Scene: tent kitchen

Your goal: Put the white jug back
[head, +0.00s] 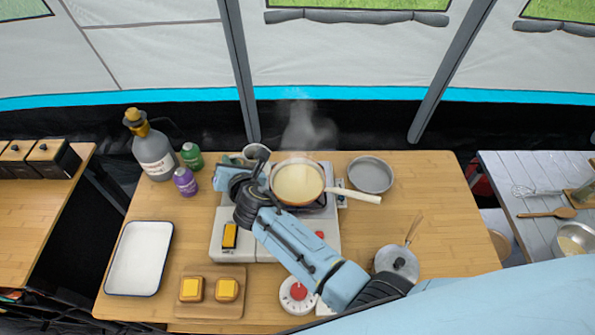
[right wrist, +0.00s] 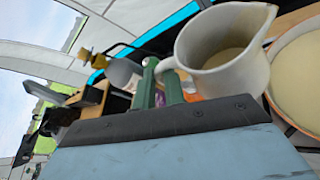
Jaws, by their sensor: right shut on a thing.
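The white jug (right wrist: 222,78) shows large in the right wrist view, with some pale cream liquid inside. In the head view only its pale rim (head: 257,148) shows, behind my right gripper (head: 247,172). My right gripper is shut on the jug's handle; its fingers (right wrist: 160,88) show beside the jug in the wrist view. The jug is at the back left of the pan (head: 298,183), near the stove's rear edge. Whether its base touches anything is hidden. My left gripper is not in view.
The steaming pan of cream-coloured liquid sits on the stove (head: 218,243). Bottles (head: 155,157) stand at the left back. A white tray (head: 139,258), a board (head: 209,307) with cheese-topped bread and a dial timer (head: 297,295) lie in front. An empty round pan (head: 370,174) stands right.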

